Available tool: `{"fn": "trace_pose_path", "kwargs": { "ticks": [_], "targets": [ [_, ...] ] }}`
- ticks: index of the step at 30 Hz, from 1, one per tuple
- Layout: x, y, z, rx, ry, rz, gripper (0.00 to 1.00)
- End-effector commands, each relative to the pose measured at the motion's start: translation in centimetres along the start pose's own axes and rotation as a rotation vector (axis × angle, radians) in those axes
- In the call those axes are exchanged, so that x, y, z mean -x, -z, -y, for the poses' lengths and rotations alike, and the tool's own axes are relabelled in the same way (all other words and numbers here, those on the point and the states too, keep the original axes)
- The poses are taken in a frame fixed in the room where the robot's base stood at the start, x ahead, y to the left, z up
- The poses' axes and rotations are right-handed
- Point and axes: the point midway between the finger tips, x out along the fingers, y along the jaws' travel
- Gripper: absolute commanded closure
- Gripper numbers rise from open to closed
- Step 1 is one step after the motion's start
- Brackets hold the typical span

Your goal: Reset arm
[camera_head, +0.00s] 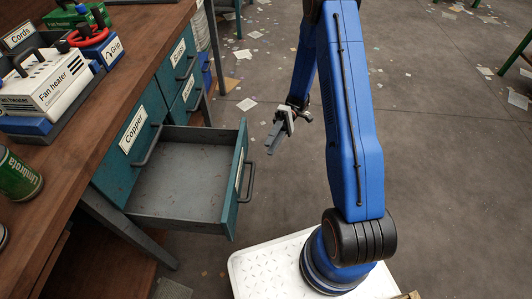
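My gripper (272,143) hangs in the air at the end of my blue arm, just right of the open copper drawer's far corner in the picture. Its jaws point down and to the left. From this angle I cannot tell whether they are apart or together. I see no object in it.
The drawer labelled Copper (185,195) is pulled out and looks empty. The wooden bench (105,115) holds a fan heater (50,85), a red and blue device (98,45) and a green can (18,177). Scraps litter the floor (440,150); free room lies right of my arm.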

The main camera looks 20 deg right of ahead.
Motion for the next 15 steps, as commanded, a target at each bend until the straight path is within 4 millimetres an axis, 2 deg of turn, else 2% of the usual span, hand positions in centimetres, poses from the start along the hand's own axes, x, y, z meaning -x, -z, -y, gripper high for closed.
{"fn": "trace_pose_path", "kwargs": {
  "ticks": [6,15],
  "targets": [
    [1.19,-0.04,0.02,0.0,0.0,0.001,0.69],
    [1.21,-0.04,0.02,-0.001,0.0,0.001,0.69]
  ]
}}
